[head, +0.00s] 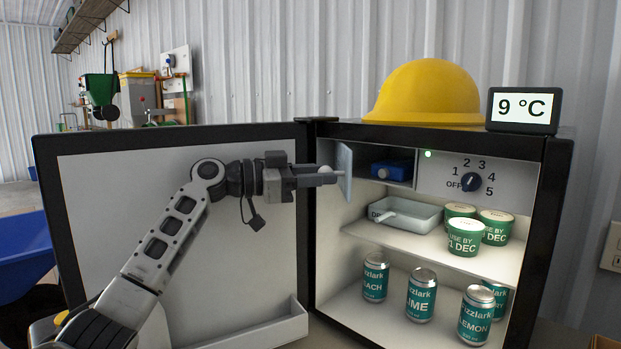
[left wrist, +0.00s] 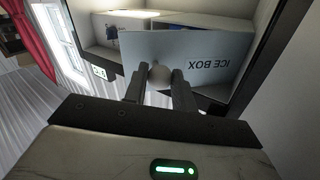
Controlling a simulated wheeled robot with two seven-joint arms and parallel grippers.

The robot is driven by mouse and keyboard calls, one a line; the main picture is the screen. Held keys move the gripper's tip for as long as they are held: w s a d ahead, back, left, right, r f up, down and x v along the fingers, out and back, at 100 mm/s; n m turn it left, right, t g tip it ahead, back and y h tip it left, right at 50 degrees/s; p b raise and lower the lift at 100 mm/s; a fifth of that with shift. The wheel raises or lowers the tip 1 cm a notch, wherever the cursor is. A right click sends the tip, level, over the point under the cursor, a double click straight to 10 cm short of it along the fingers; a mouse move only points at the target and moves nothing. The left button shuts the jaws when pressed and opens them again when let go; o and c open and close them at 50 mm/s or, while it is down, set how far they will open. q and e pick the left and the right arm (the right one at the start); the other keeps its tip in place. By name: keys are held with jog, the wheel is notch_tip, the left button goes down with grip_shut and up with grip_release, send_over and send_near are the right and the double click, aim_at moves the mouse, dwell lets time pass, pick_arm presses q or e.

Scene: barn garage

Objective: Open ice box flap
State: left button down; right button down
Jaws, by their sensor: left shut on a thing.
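The ice box flap (head: 344,168) is a pale grey panel in the upper left of the small open fridge. It stands swung outward, and the compartment behind it is exposed. In the left wrist view the flap (left wrist: 205,62) carries the words ICE BOX, upside down, and a round pale knob (left wrist: 158,77). My left gripper (head: 333,175) is shut on the knob, with one finger on each side of it in the left wrist view (left wrist: 156,86). The flap's hinge is not clear. My right gripper is not in view.
The fridge door (head: 110,190) stands wide open behind my left arm. A blue object (head: 391,170) lies in the ice box, beside the dial (head: 470,182). A tray (head: 405,213), green tubs (head: 465,237) and cans (head: 421,295) stand below. A yellow helmet (head: 427,90) sits on top.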

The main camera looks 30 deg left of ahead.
aim_at(344, 156)
pick_arm(q)
jog(key=shift+d, duration=0.1)
jog(key=c, duration=1.2)
grip_release()
jog(key=shift+o, duration=0.2)
notch_tip(344, 156, up, 3)
jog(key=shift+r, duration=0.1)
jog(key=s+d+r, duration=0.2)
jog(key=s+r, duration=0.3)
jog(key=s, duration=0.1)
jog(key=s+d+r, duration=0.3)
jog(key=s+r, duration=0.1)
jog(key=s, duration=0.2)
jog(key=shift+s+d+r+b, duration=0.25)
jog(key=shift+s+r+b, duration=0.15)
